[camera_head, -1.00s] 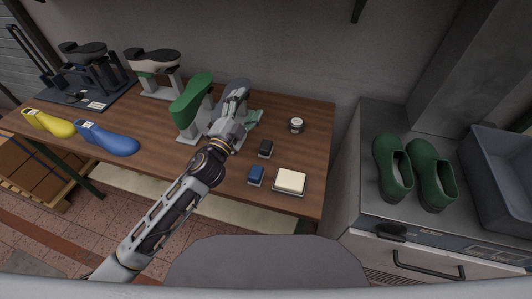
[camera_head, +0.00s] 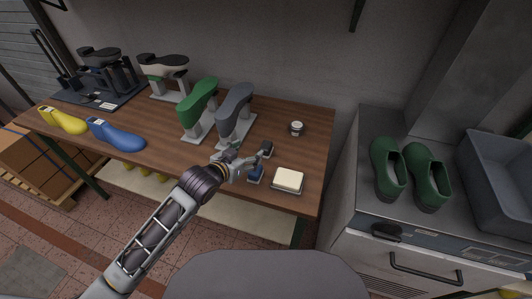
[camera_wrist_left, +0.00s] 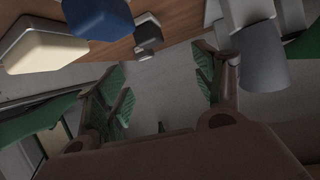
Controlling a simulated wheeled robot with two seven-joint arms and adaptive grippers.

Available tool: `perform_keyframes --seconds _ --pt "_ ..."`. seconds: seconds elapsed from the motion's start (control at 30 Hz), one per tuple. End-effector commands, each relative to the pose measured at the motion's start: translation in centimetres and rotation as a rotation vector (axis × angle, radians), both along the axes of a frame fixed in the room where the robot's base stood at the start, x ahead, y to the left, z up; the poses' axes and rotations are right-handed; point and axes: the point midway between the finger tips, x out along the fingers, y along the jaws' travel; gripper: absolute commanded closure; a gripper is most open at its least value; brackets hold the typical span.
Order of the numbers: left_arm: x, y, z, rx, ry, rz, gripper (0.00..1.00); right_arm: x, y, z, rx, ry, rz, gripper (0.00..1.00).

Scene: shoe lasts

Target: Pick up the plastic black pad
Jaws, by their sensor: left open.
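The black pad (camera_head: 266,149) is a small dark block lying on the wooden table, right of the grey shoe last. A dark block that looks like it shows near the top of the left wrist view (camera_wrist_left: 148,32). My left gripper (camera_head: 246,164) is just left of and in front of the black pad, close to the blue pad. In the left wrist view its fingers (camera_wrist_left: 160,85) are spread with nothing between them. Whether it touches either pad cannot be told. My right gripper is not in view.
The blue pad (camera_head: 256,174) and a cream block on a tray (camera_head: 289,180) lie nearer the table's front edge. A small jar (camera_head: 296,128) stands behind. Grey (camera_head: 235,105) and green (camera_head: 201,100) shoe lasts stand to the left.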

Motion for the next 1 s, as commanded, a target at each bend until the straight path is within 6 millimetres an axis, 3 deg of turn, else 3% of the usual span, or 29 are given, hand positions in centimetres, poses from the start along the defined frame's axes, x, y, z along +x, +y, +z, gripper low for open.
perform_keyframes --seconds 0.57,1.0 --pt "-0.6 -0.4 -0.7 -0.031 0.056 -0.007 0.31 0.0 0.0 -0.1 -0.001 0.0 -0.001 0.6" --pt "2.1 -1.9 -2.1 -0.03 0.055 -0.007 0.31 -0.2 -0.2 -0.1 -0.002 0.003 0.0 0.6"
